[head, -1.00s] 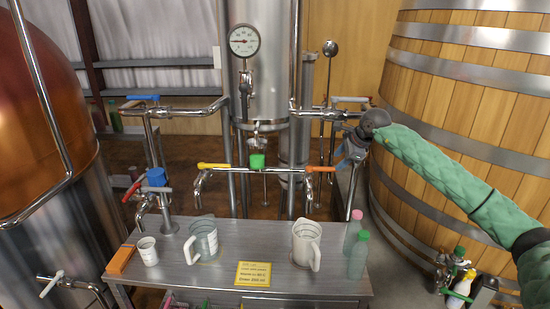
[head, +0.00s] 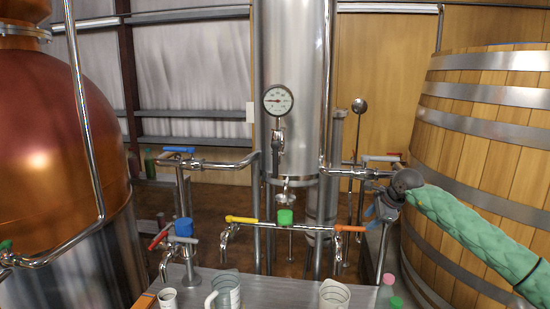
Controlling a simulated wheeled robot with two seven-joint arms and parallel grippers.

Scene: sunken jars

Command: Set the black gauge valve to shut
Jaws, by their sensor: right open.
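The round white-faced gauge (head: 278,100) is mounted on the front of the tall steel column. Just below it is a small dark fitting (head: 278,138), which looks like the gauge valve. Its lever is too small and blurred for me to read its position. My right gripper (head: 384,210) is at the end of the green-sleeved arm coming in from the right. It is open, right of and below the gauge, well apart from the valve, and seems empty. It appears close to the right-hand pipe; I cannot tell if they touch. My left gripper is out of view.
Other valves have blue (head: 178,150), yellow (head: 242,219), orange (head: 350,229) and red (head: 160,236) handles. A steel bench (head: 270,288) with cups is in front. A copper vessel (head: 60,130) stands left and a wooden vat (head: 490,150) right. A vertical pipe (head: 326,90) runs right of the gauge.

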